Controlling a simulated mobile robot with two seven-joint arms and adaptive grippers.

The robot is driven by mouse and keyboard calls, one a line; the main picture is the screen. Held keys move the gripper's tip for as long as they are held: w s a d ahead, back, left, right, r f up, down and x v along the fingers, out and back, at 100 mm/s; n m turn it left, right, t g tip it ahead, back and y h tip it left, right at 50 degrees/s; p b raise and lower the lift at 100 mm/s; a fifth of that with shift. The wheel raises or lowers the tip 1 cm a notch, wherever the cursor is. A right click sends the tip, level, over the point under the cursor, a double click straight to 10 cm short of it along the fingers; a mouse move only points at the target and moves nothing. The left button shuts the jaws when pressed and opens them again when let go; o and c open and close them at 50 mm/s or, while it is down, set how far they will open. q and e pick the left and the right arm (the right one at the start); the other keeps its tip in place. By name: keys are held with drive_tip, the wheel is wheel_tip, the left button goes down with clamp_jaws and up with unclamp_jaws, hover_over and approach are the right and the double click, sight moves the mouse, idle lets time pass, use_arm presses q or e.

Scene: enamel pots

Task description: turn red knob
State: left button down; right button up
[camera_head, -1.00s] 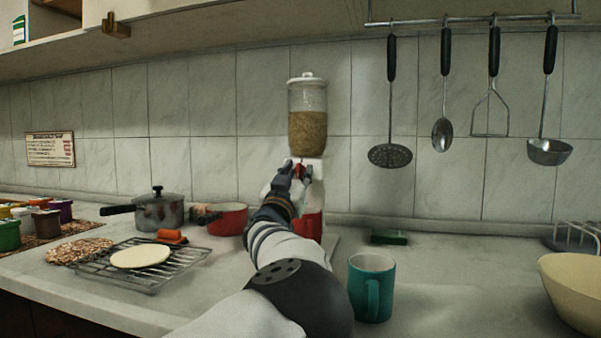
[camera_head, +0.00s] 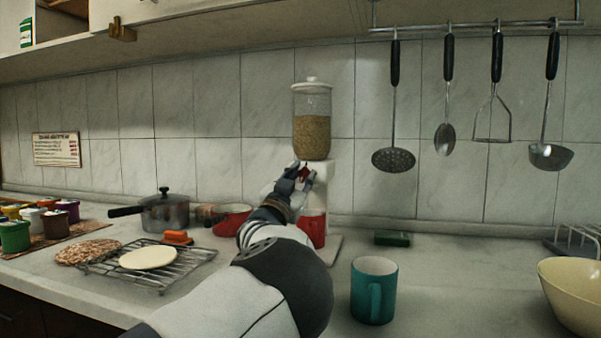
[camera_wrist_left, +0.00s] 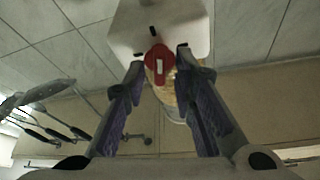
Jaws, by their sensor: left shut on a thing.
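The dispenser (camera_head: 312,135) stands against the tiled wall, with a clear jar of grain on a white body. The red knob (camera_head: 304,173) is on the front of the white body, partly covered by my fingers. My left gripper (camera_head: 302,177) is shut on the knob. In the left wrist view the knob (camera_wrist_left: 157,59), with a pale mark, sits between the two fingertips (camera_wrist_left: 159,66). A red cup (camera_head: 313,230) stands below, under the dispenser, partly hidden by my arm. My right gripper is not in view.
A teal mug (camera_head: 374,290) stands to the right of my arm. A red pan (camera_head: 231,220), a grey pot (camera_head: 165,212) and a wire rack (camera_head: 170,270) are at left. A cream bowl (camera_head: 572,293) is at far right. Utensils hang above.

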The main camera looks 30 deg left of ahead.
use_arm(q)
drive_tip(key=m, duration=0.1)
drive_tip(key=m+h+p, duration=0.1)
drive_tip(key=m, duration=0.1)
drive_tip(key=m+h, duration=0.1)
drive_tip(key=m, duration=0.1)
drive_tip(key=shift+a+r, duration=0.1)
drive_tip(key=shift+r, duration=0.2)
drive_tip(key=m+g+h+p, duration=0.1)
drive_tip(key=m+h, duration=0.1)
drive_tip(key=m, duration=0.3)
drive_tip(key=shift+h+p, duration=0.3)
drive_tip(key=shift+p, duration=0.05)
drive_tip(key=m+g+h+p, duration=0.1)
drive_tip(key=m, duration=0.3)
drive_tip(key=shift+r+g, duration=0.1)
drive_tip(key=shift+g, duration=0.3)
drive_tip(key=shift+m+g+p, duration=0.45)
drive_tip(key=shift+m+g, duration=0.25)
drive_tip(key=shift+m, duration=1)
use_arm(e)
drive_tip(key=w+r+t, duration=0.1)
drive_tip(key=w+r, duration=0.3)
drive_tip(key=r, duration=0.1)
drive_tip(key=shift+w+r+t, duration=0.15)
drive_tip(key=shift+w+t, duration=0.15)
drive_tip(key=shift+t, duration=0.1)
